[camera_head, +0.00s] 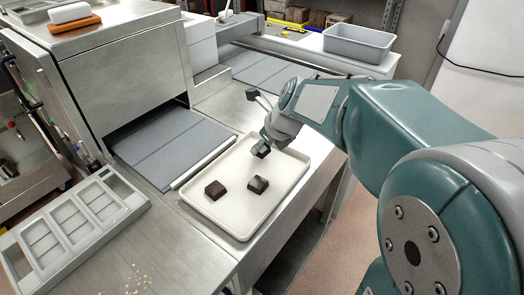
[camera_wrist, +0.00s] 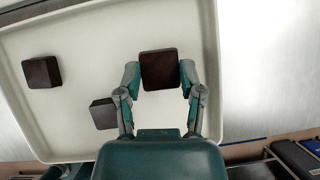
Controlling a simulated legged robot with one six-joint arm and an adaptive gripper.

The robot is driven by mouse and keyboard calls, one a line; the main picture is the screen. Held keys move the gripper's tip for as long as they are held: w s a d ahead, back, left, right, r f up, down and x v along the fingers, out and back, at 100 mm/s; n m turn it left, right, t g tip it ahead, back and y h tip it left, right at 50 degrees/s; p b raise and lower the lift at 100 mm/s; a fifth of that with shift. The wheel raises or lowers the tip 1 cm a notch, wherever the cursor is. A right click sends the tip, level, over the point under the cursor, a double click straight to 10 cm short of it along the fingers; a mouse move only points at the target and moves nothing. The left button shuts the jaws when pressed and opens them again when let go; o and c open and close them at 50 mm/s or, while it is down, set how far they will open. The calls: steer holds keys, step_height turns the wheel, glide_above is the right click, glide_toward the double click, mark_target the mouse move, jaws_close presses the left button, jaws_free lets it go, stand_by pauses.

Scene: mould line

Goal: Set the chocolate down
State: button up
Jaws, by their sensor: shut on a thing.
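A dark brown chocolate (camera_wrist: 159,68) is pinched between the two fingers of my gripper (camera_wrist: 159,77) in the wrist view. In the head view my gripper (camera_head: 264,143) largely covers this chocolate (camera_head: 262,152), which is at the far part of the cream tray (camera_head: 225,218). It is very low over the tray or touching it; I cannot tell which. Two more dark chocolates, one nearer left (camera_head: 215,190) and one nearer right (camera_head: 258,184), lie apart on the tray. They also show in the wrist view, at the left (camera_wrist: 42,72) and beside my left finger (camera_wrist: 104,113).
The tray sits on a steel bench, beside a grey conveyor belt (camera_head: 165,145). A grey mould (camera_head: 75,225) lies at the lower left. A grey bin (camera_head: 358,45) stands at the back right. The tray's right side is clear.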

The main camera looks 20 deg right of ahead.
step_height(320, 180, down, 2)
steer(key=shift+f, duration=0.2)
steer(key=o, duration=0.9)
steer(key=v, duration=1.2)
steer(key=s+a+n, duration=0.1)
steer(key=s+n, duration=0.1)
steer(key=n, duration=0.2)
steer(key=s+a+f+n+h, duration=0.1)
steer(key=s+n, duration=0.2)
steer(key=n, duration=0.2)
steer(key=s+a+n, duration=0.1)
steer(key=s+n, duration=0.2)
steer(key=n, duration=0.1)
steer(key=shift+f+n, duration=0.35)
steer(key=shift+n, duration=0.05)
steer(key=s+f+n+h, duration=0.2)
steer(key=s+n, duration=0.5)
steer(key=n, duration=0.9)
steer(key=shift+s+a+f, duration=0.25)
steer(key=shift+s+f, duration=0.1)
steer(key=shift+f, duration=0.5)
